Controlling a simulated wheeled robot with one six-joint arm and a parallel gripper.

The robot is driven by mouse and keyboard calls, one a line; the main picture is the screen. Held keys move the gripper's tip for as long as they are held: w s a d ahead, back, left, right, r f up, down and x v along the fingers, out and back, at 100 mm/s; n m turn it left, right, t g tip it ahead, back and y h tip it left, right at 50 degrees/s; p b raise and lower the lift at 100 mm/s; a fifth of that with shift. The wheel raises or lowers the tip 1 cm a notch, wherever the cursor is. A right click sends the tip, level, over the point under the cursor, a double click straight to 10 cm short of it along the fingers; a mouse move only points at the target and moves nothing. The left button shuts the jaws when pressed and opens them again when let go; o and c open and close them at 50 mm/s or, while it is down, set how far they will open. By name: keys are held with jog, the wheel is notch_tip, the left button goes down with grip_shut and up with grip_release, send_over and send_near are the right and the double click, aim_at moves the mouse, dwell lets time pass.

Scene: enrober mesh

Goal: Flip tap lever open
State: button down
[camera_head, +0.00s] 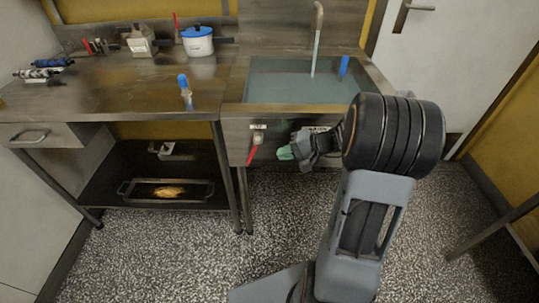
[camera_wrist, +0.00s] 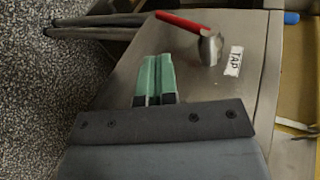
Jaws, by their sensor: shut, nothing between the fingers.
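The tap's red lever (camera_head: 251,155) hangs down and slightly left from a metal valve (camera_head: 258,139) on the front panel of the sink unit. In the wrist view the red lever (camera_wrist: 183,22) points up and left from the valve body (camera_wrist: 209,48), beside a white TAP label (camera_wrist: 235,61). My gripper (camera_head: 285,153) is to the right of the lever, in front of the panel and apart from it. In the wrist view the green fingertips (camera_wrist: 156,75) are shut together and empty, below the lever in the picture.
The sink basin (camera_head: 300,86) holds water, with a stream falling from the spout (camera_head: 318,18). A blue-topped bottle (camera_head: 185,88) and a lidded pot (camera_head: 198,41) stand on the counter (camera_head: 120,85). A tray (camera_head: 140,191) lies on the lower shelf. Table legs (camera_wrist: 95,25) are near the lever.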

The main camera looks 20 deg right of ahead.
jog(key=shift+v, duration=2.55)
jog(key=s+a+r+n+g+h, duration=0.1)
jog(key=s+a+n+g+h, duration=0.2)
jog(key=s+a+n+h, duration=0.3)
jog(key=shift+s+a+r+n+h, duration=0.3)
jog(key=shift+s+a+h, duration=1.75)
jog(key=shift+s+h, duration=0.65)
jog(key=shift+s+d, duration=0.1)
jog(key=shift+s, duration=0.05)
